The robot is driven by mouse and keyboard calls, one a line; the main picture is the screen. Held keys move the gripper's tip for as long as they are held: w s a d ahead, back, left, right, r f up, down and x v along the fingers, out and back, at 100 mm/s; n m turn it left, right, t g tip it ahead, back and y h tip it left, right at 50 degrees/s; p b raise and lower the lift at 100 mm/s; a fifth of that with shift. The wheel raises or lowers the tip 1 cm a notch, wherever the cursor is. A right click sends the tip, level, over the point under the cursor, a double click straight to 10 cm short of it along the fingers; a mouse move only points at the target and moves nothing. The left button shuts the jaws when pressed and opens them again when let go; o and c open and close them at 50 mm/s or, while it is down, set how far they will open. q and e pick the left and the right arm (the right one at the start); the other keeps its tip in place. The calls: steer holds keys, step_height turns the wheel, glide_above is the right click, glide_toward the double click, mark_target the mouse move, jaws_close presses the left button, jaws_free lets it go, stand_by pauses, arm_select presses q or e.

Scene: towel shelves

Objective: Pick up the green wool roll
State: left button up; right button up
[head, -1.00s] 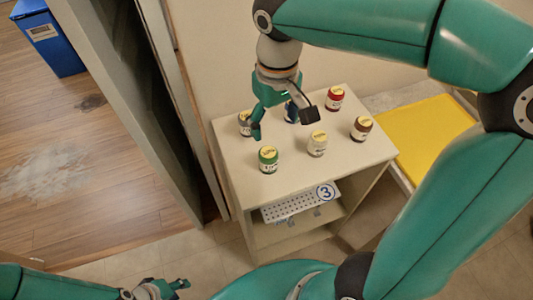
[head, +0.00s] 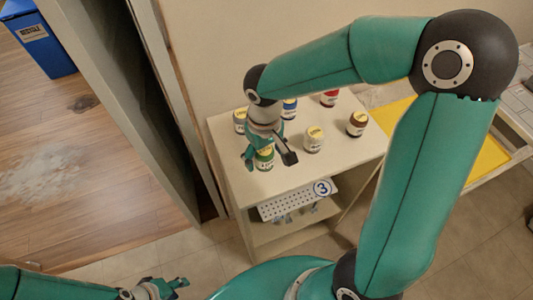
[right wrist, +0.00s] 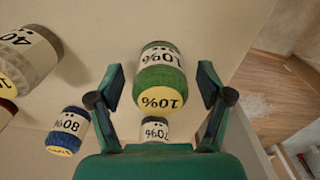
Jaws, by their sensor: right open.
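The green wool roll (head: 264,158) stands on the white shelf top near its front left. It has a white label band and a yellow top. In the right wrist view the green roll (right wrist: 161,82), marked 10%, lies between the two fingers, with gaps on both sides. My right gripper (head: 269,157) is open and above the roll, partly hiding it in the head view; its spread fingers also show in the right wrist view (right wrist: 161,76). My left gripper (head: 172,285) is low at the bottom left, away from the shelf; its opening is unclear.
Other rolls stand nearby: grey (head: 240,121), blue (head: 289,108), red (head: 329,98), cream (head: 314,139) and brown (head: 357,124). A perforated tray marked 3 (head: 290,201) sits below the shelf top (head: 285,181). A wall stands behind.

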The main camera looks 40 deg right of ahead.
steer(key=shift+f, duration=0.3)
steer(key=c, duration=1.2)
steer(key=shift+c, duration=0.2)
steer(key=shift+r, duration=0.2)
